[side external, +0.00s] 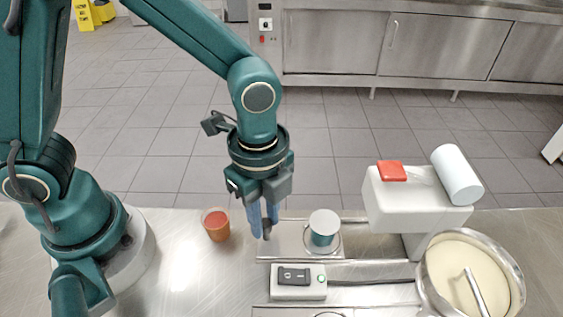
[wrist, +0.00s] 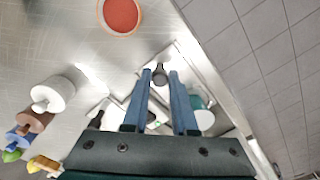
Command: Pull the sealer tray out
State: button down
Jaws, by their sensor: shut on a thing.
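The sealer tray (side external: 291,236) is a flat metal plate at the middle of the counter, with a white-topped teal cup (side external: 323,228) seated in its round holder. The sealer head (side external: 400,198) is white, with a red block on top, and stands to the right of the cup. My gripper (side external: 264,222) points down at the tray's left end, its blue fingers shut on a dark tray handle (side external: 266,229). In the wrist view the handle's dark knob (wrist: 159,75) shows between the fingertips, and the cup (wrist: 203,105) is partly hidden behind the right finger.
A cup of orange-red contents (side external: 217,224) stands left of my gripper. A white box with a dark switch (side external: 294,281) sits in front of the tray. A pot of cream-coloured liquid (side external: 466,276) stands at the right. Several bottles (wrist: 35,122) show at left in the wrist view.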

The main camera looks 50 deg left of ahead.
jog(key=shift+s+a, duration=0.15)
jog(key=shift+a, duration=0.05)
jog(key=c, duration=0.7)
grip_release()
jog(key=shift+r, duration=2.6)
